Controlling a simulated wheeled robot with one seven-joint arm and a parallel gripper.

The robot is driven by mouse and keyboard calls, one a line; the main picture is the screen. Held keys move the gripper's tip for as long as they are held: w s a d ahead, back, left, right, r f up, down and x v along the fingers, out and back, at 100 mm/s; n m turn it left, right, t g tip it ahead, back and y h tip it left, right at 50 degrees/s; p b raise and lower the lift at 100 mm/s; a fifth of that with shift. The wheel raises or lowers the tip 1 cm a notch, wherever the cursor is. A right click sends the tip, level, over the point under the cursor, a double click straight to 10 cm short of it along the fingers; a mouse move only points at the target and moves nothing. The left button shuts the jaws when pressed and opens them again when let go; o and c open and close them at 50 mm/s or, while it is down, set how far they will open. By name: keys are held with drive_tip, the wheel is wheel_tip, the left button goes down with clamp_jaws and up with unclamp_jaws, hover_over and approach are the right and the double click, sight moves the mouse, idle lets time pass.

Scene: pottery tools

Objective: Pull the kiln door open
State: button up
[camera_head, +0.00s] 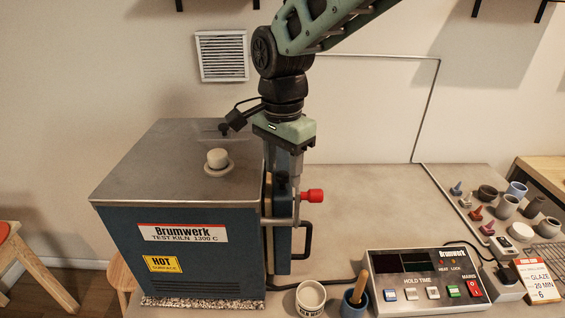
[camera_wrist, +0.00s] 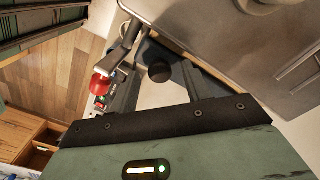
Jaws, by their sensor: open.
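The kiln (camera_head: 200,262) is a blue box with a grey metal top at the left in the head view. Its door (camera_head: 283,250) shows nearly edge-on at the kiln's right side, with a black bar handle (camera_head: 307,240). A metal latch lever with a red knob (camera_head: 312,196) sits above the handle; the red knob also shows in the wrist view (camera_wrist: 101,84). My gripper (camera_head: 296,182) points down at the door's upper part, beside the red knob. Contact cannot be told.
A control box (camera_head: 425,280) with buttons stands at front right of the door. A white cup (camera_head: 310,299) and a dark cup with a wooden tool (camera_head: 354,302) stand before the door. Small pots (camera_head: 507,206) stand at far right. The bench behind the control box is clear.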

drive_tip(key=shift+f, duration=0.25)
clamp_jaws()
drive_tip(key=shift+d, duration=0.15)
